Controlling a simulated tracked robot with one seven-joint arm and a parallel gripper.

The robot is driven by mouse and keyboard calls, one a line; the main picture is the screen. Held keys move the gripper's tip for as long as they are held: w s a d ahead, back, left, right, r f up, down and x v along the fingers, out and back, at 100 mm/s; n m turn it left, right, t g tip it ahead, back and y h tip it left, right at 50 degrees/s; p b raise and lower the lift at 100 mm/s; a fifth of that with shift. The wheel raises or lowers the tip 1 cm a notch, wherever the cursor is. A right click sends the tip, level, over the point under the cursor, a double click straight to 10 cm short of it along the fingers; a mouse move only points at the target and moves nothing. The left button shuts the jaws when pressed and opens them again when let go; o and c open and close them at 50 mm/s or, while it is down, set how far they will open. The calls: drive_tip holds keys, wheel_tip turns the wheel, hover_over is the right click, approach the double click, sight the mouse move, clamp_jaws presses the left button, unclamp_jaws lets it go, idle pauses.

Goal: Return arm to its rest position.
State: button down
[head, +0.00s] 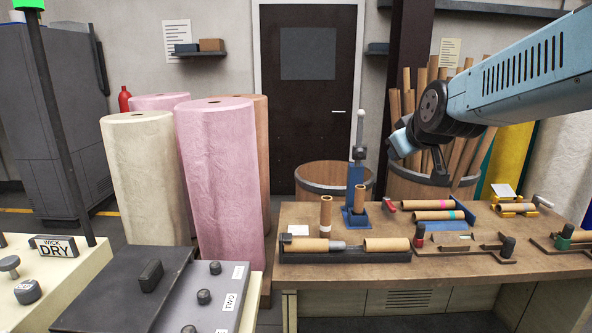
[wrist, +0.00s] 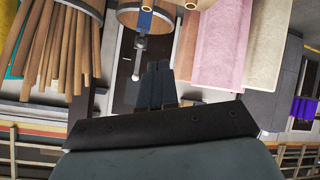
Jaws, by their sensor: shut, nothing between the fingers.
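My arm reaches in from the right edge in the head view, pale blue with a dark round joint. My gripper (head: 441,175) hangs at its end, above the back of the workbench and in front of the barrel of tubes. In the wrist view, the gripper's dark blue fingers (wrist: 158,70) are together, with nothing between them. The fingers appear clear of every object.
The workbench (head: 330,272) below holds several cardboard tubes, cradles and a blue stand (head: 358,190). A barrel of long tubes (head: 425,188) stands behind it. Pink and cream felt rolls (head: 143,175) stand left. Grey control boxes (head: 115,285) are at front left.

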drive_tip(key=s+f+m+g, duration=0.2)
drive_tip(key=s+f, duration=0.1)
drive_tip(key=s, duration=0.7)
drive_tip(key=s+f+m+g, duration=0.3)
drive_tip(key=s, duration=0.8)
drive_tip(key=shift+d+f+g+h, duration=0.3)
drive_tip(key=shift+d+h, duration=0.1)
drive_tip(key=shift+d, duration=0.05)
drive_tip(key=c, duration=1.9)
unclamp_jaws()
